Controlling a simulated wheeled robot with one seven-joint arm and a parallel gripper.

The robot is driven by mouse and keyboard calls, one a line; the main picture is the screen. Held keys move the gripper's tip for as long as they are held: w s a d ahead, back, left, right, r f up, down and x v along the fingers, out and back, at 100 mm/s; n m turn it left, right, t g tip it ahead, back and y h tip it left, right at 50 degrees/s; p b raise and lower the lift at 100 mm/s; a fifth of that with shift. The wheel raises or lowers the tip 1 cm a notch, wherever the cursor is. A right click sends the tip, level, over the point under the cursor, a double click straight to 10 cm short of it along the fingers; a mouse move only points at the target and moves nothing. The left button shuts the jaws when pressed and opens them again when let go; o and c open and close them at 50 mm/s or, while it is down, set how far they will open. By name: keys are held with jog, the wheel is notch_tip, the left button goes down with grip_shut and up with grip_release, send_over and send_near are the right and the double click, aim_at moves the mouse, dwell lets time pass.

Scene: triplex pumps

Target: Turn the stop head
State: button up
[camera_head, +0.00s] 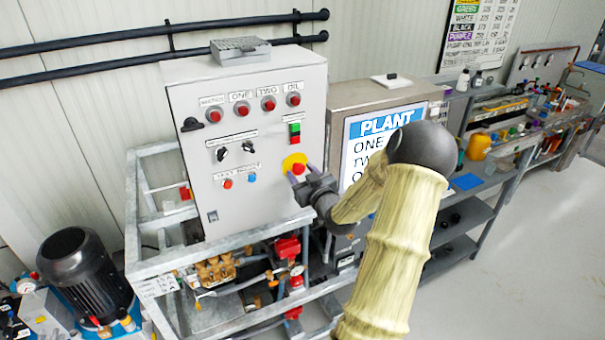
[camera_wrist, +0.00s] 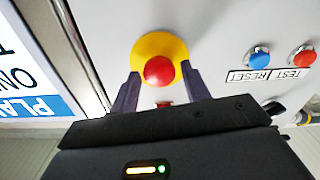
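The stop head is a red mushroom button (camera_head: 298,169) on a yellow round plate at the lower right of the grey control cabinet's front. In the wrist view the red head (camera_wrist: 159,70) sits in front of the yellow plate (camera_wrist: 174,42). My gripper (camera_head: 302,178) is at the cabinet front, close to the stop head. In the wrist view its two dark fingers (camera_wrist: 160,88) stand apart, one on each side and a little below the red head. A gap shows between each finger and the head. Nothing is held. How far the fingertips are from the panel is unclear.
Blue and red buttons (camera_wrist: 258,57) labelled reset and test lie beside the stop head in the wrist view. A green and red switch (camera_head: 295,132) is just above it. The PLANT sign (camera_head: 385,125) stands right of the cabinet. A metal frame with pipes and valves (camera_head: 215,270) is below.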

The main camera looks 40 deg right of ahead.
jog(key=c, duration=0.6)
jog(key=shift+c, duration=0.2)
jog(key=shift+m+b, duration=0.65)
jog(key=shift+m, duration=2.05)
jog(key=o, duration=1)
jog(key=shift+s+b, duration=0.15)
jog(key=shift+b, duration=0.15)
